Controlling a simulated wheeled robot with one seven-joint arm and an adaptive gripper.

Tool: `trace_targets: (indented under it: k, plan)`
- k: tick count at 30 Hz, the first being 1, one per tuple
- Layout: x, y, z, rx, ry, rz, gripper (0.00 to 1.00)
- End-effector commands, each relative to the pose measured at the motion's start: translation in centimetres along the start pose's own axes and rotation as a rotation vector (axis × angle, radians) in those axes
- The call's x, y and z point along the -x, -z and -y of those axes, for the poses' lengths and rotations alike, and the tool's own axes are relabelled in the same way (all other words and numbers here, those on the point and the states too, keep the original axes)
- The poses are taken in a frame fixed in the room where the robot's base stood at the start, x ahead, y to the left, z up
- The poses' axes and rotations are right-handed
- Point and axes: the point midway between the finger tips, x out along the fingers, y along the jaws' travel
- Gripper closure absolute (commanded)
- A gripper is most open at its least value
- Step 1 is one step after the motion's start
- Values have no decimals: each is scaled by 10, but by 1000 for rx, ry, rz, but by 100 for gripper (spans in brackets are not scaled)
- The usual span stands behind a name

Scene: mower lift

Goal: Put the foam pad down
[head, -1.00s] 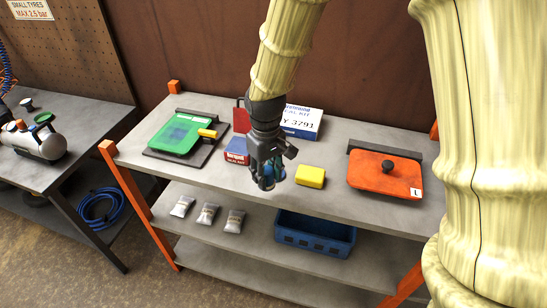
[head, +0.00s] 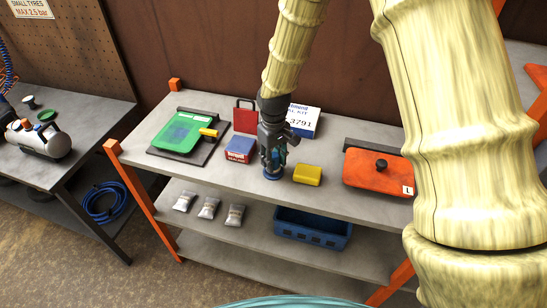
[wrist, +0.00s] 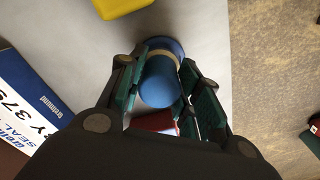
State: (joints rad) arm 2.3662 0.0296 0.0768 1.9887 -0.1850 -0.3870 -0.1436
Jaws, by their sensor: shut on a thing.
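My gripper (head: 273,160) is upright over the front middle of the grey shelf top (head: 365,207). It is shut on a blue knobbed piece (wrist: 158,88), with a rounded top, a tan band and a wide blue base. The base (head: 272,176) shows below the fingers in the head view, at or very near the shelf top; I cannot tell if it touches. A yellow block (head: 307,175), perhaps foam, lies just right of my gripper, apart from it; it also shows in the wrist view (wrist: 118,6).
A blue and red box (head: 239,150) stands close left of my gripper. A white kit box (head: 305,120) and red holder (head: 245,115) are behind. Green (head: 183,132) and orange (head: 373,174) covers lie at the sides. Below are a blue crate (head: 312,232) and several pouches (head: 209,207).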

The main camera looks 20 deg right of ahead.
Motion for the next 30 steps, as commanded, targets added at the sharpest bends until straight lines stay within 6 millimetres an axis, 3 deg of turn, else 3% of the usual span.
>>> trace_targets:
  k: [15,16,19,30]
  plan:
    - [-11,0,0,0,0,0,92]
    - [-11,0,0,0,0,0,63]
    - [-10,0,0,0,0,0,45]
    - [-7,0,0,0,0,-1,45]
